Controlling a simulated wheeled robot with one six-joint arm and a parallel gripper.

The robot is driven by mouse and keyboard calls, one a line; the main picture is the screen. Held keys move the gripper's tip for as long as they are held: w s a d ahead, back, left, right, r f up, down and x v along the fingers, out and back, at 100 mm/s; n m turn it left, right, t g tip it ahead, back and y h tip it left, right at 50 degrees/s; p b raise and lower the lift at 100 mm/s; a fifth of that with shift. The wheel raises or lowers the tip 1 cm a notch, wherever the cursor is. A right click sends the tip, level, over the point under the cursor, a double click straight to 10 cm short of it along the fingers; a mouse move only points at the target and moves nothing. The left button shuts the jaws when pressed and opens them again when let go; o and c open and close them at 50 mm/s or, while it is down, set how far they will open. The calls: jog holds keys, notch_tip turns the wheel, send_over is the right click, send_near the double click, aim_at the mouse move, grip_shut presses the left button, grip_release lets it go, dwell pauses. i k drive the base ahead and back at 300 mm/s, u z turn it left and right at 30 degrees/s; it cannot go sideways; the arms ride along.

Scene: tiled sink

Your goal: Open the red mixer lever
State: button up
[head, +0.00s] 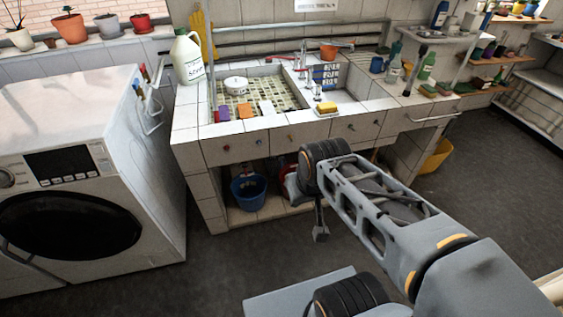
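A tap (302,60) stands at the back of the tiled sink (207,131), between the two basins. A thin reddish bar (281,57) shows just left of the tap; it is too small to tell for sure whether it is the mixer lever. My gripper (320,236) hangs low in front of the counter, below my wrist, well apart from the tap. It is small and dark in this view, and I cannot tell whether its fingers are open or shut. I see nothing held in it.
A washing machine (150,150) stands at left. A white jug (187,58), a yellow sponge (327,107), a small white pot (236,86) and several bottles are around the basins. A blue bucket (249,193) sits under the counter. The dark floor in front is clear.

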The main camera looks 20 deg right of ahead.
aim_at(310, 69)
jog(key=z, duration=0.7)
jog(key=i, duration=0.8)
jog(key=z, duration=0.5)
jog(key=i, duration=0.9)
jog(key=u, duration=0.4)
